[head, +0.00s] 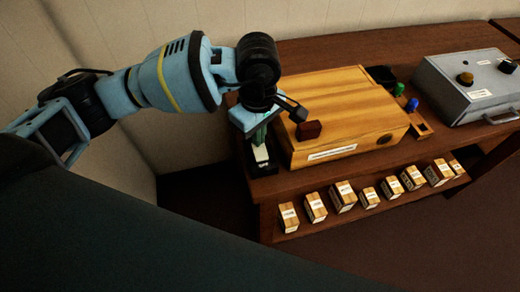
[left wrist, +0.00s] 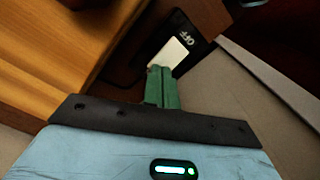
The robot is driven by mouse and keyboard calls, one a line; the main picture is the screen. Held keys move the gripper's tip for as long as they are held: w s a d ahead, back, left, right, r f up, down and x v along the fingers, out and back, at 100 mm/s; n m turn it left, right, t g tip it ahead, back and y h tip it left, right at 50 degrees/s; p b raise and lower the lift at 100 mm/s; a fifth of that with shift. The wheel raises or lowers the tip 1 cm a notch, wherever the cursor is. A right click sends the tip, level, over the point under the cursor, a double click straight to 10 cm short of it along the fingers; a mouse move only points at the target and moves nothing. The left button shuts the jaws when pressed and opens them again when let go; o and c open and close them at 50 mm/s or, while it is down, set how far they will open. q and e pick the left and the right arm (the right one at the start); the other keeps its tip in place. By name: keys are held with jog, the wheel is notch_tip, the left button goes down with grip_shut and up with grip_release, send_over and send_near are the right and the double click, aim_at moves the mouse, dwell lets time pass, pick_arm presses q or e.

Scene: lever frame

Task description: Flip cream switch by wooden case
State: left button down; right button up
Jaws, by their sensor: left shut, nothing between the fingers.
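The cream switch (head: 260,153) is a pale rocker in a black housing on the table, just left of the wooden case (head: 345,115). In the left wrist view the switch (left wrist: 176,52) shows as a cream plate, with "OFF" printed on its black housing. My left gripper (head: 259,136) points down over the switch, its green fingers shut with nothing between them. In the left wrist view the fingertips (left wrist: 161,72) overlap the near end of the cream plate; I cannot tell whether they touch it. My right gripper is not in view.
A dark red block (head: 308,130) sits at the case's front left. A grey box with knobs (head: 470,85) stands at the right. Several small labelled wooden blocks (head: 343,196) line a lower ledge. A pale wall (head: 175,140) rises left of the table.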

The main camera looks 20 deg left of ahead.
pick_arm(q)
jog(key=shift+f, duration=0.2)
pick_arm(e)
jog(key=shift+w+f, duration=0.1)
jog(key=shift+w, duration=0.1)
pick_arm(q)
jog(key=shift+f, duration=0.25)
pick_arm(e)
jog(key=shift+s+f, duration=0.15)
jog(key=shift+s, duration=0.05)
pick_arm(q)
jog(key=shift+r, duration=0.1)
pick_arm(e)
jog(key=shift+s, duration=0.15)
pick_arm(q)
jog(key=shift+r, duration=0.8)
jog(key=shift+r+p, duration=1.3)
jog(key=shift+r, duration=1.4)
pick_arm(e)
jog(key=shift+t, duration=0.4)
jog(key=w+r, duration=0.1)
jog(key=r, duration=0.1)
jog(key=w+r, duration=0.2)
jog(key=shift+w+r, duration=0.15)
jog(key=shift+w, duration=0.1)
pick_arm(q)
jog(key=shift+f, duration=0.1)
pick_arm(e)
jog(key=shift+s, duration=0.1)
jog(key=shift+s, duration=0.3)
